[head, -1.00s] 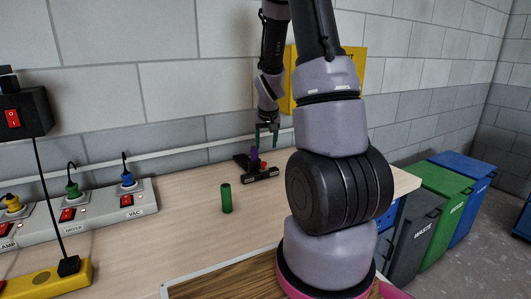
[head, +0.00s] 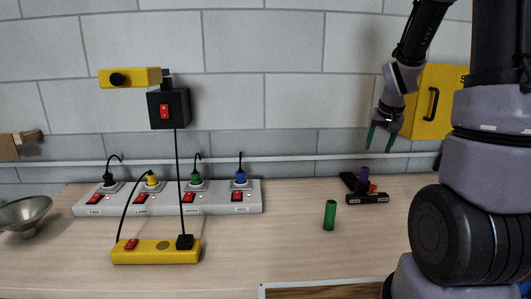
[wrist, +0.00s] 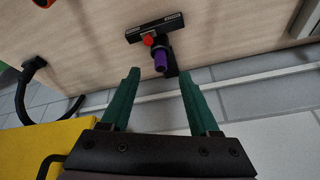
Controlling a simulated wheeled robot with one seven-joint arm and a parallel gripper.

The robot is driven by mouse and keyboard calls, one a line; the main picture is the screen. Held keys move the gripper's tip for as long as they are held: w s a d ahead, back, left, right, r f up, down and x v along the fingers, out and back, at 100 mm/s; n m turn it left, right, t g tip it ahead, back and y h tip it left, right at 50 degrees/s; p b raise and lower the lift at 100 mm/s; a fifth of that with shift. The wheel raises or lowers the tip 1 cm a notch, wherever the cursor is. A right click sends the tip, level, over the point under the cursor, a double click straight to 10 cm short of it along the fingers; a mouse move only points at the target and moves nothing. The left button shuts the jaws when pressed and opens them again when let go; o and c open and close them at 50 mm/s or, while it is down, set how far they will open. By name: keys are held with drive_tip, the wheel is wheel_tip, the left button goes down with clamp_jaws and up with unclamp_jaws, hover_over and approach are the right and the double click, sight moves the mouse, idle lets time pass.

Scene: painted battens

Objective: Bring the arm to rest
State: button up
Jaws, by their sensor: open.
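My gripper (head: 384,136) is in the air above the back right of the bench, near the wall. Its two green fingers are apart and nothing is between them; the wrist view (wrist: 161,98) shows this too. Below it on the bench is a small black stand (head: 367,199) with a purple cylinder (head: 364,174) and a red part (head: 373,187). The wrist view shows the same purple cylinder (wrist: 160,62) beyond the fingertips, apart from them. A green cylinder (head: 330,215) stands upright on the bench, left of the stand.
A grey power strip (head: 168,198) with several plugs and red switches lies along the back left. A yellow socket block (head: 155,251) lies in front of it. A metal bowl (head: 24,214) is at the far left. A yellow case (head: 432,100) is behind my arm.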

drive_tip(key=s+a+r+t+y, duration=0.1)
drive_tip(key=s+a+r, duration=0.5)
drive_tip(key=s+r, duration=0.2)
drive_tip(key=s+a+r+t+y, duration=0.1)
drive_tip(key=s+a+r+y, duration=0.1)
drive_tip(key=s+a+r, duration=0.5)
drive_tip(key=s+r, duration=0.2)
drive_tip(key=s, duration=0.4)
drive_tip(key=shift+s+a+r, duration=0.15)
drive_tip(key=shift+a, duration=0.05)
idle(0.4)
